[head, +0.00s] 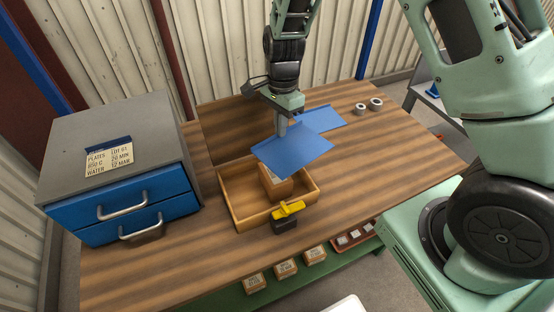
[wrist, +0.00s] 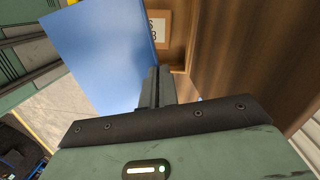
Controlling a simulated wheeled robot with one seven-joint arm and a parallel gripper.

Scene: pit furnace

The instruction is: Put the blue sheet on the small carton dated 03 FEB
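My gripper (head: 281,130) points down over the table and is shut on the edge of a blue sheet (head: 293,150). The sheet is held roughly flat, tilted, above the wooden tray (head: 234,213). In the wrist view the blue sheet (wrist: 100,50) extends from the fingers (wrist: 157,88). A small carton (head: 277,188) with a pale label stands in the tray, partly hidden under the sheet; its label (wrist: 158,28) shows in part in the wrist view, but I cannot read its date. A second blue sheet (head: 322,119) lies on the table behind.
A grey and blue drawer cabinet (head: 120,165) with a label plate stands at the left. A yellow-topped tool (head: 287,210) is at the tray's front edge. Several cartons (head: 286,269) sit on the lower shelf. Two rolls (head: 375,104) lie at back right; the table's right side is clear.

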